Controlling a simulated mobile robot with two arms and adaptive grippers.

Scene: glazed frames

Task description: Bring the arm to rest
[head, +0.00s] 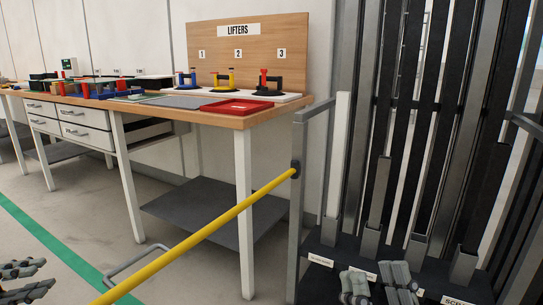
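My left gripper (38,277) shows at the bottom left corner, cut off by the picture's edge. Its two grey fingers are apart with nothing between them, over the grey floor. My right gripper (380,283) shows at the bottom right, in front of the rack's dark base. Its two fingers are apart and no held thing shows between them. Most of both arms is out of view.
A yellow bar (210,228) slants from a post of the dark rack (294,230) to the bottom left. Behind it stands a wooden workbench (232,121) with a red tray (237,106), three lifters and a "LIFTERS" board (250,55). Open floor lies left, with a green line (45,242).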

